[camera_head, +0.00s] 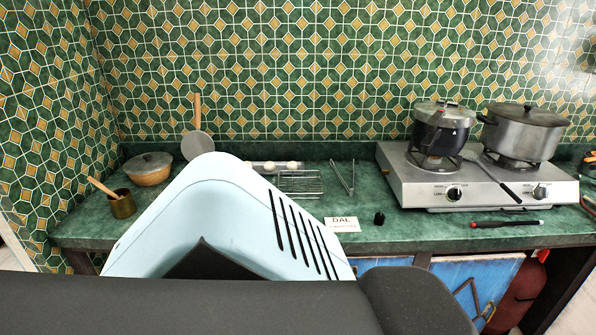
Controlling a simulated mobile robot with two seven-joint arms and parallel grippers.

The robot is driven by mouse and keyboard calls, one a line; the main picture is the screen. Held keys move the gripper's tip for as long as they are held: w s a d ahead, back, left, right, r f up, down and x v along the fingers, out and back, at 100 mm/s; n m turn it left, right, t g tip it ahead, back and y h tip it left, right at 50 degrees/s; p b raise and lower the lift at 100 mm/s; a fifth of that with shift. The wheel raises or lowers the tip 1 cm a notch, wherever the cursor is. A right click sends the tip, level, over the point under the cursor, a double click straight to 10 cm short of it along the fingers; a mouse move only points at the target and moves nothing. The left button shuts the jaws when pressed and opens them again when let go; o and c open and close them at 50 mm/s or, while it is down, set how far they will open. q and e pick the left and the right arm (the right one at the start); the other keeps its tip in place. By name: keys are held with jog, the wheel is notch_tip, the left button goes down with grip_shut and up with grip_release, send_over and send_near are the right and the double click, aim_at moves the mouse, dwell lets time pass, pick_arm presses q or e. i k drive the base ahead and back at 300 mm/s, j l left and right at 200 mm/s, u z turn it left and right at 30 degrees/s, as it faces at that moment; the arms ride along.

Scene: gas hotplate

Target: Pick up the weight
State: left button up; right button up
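A small black cylinder (379,218) stands on the green counter, to the right of the white card marked DAL and in front of the stove. It is the likeliest candidate for the weight, but it is too small to be sure.
A pale blue slotted shape and dark parts fill the foreground, hiding the front left counter. A two-burner stove (416,186) carries a lidded pot (524,132). A DAL card (342,224), tongs (343,178), wire rack (300,184) and red-black tool (507,223) lie nearby.

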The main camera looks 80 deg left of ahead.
aim_at(379, 217)
jog(key=u, duration=2.4)
